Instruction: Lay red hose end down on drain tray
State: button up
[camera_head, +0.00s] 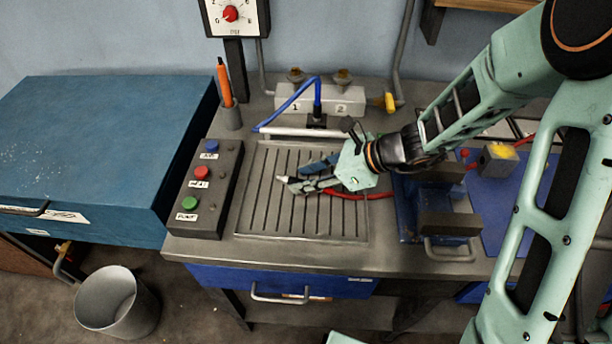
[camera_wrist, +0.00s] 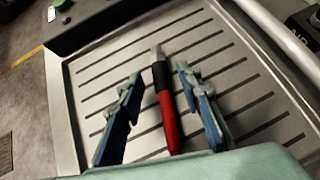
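The drain tray (camera_head: 262,215) is a grey slotted plate in the middle of the bench; it also fills most of the wrist view (camera_wrist: 85,105). The red hose (camera_head: 352,196) runs in from the right over the tray. Its end, with a black collar and a metal tip (camera_wrist: 158,65), appears to lie on the tray slats in the wrist view. My gripper (camera_head: 298,173) is low over the tray. Its two blue-padded fingers (camera_wrist: 158,76) stand apart on either side of the hose, with gaps visible on both sides. Part of the hose is hidden behind my gripper in the head view.
A button box (camera_head: 207,192) with blue, red and green buttons stands left of the tray. A blue vise-like block (camera_head: 408,215) stands right of it. A blue hose (camera_head: 292,100) and a numbered holder block (camera_head: 335,103) are behind. A pen cup (camera_head: 230,115) stands back left.

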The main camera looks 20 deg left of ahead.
jog(key=v, duration=1.2)
dwell(0.6)
